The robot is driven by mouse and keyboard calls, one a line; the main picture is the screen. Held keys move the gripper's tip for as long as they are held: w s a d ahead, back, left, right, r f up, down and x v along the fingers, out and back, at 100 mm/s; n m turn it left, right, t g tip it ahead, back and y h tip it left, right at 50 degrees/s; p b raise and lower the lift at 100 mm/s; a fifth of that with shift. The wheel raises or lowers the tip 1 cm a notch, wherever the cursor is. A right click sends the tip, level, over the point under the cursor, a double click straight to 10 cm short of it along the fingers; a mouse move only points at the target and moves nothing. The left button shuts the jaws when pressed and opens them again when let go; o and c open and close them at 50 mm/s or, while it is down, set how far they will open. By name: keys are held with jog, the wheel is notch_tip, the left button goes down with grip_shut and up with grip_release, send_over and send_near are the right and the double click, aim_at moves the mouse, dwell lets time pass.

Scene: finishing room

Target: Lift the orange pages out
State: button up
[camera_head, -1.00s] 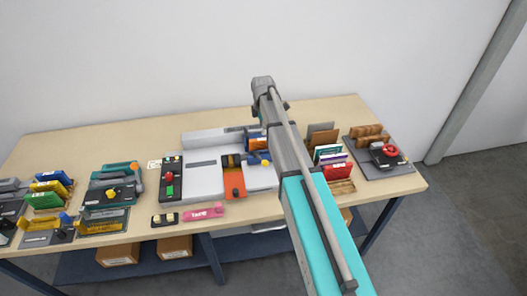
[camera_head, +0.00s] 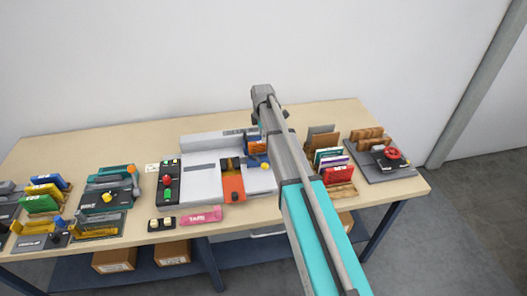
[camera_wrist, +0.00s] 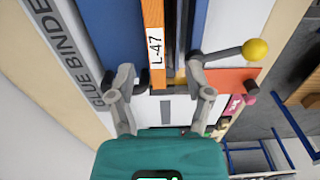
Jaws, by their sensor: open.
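The orange pages (camera_wrist: 154,38) show in the wrist view as a narrow upright orange strip with a white L-47 label. They stand between blue parts of the glue binder (camera_wrist: 60,45). My gripper (camera_wrist: 152,82) is open, with one finger on either side of the orange strip. I cannot tell whether the fingers touch it. In the head view my arm hides most of the pages and the gripper. The binder's grey bed (camera_head: 201,186) shows left of my arm, with an orange plate (camera_head: 233,188) on it.
A yellow-knobbed lever (camera_wrist: 255,50) sticks out close to the right finger. A rack of coloured books (camera_head: 335,173) stands right of my arm. A pink TAPE block (camera_head: 200,215) lies at the table's front. Bare table (camera_head: 90,140) shows at the back left.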

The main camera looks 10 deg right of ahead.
aim_at(263, 150)
jog(key=shift+w+d+f+b, duration=0.1)
jog(key=shift+f+b, duration=1.1)
jog(key=shift+f, duration=0.05)
jog(key=shift+w+d+f+b, duration=0.1)
jog(key=shift+f+b, duration=1.05)
jog(key=shift+f, duration=0.05)
jog(key=shift+a, duration=0.1)
grip_shut()
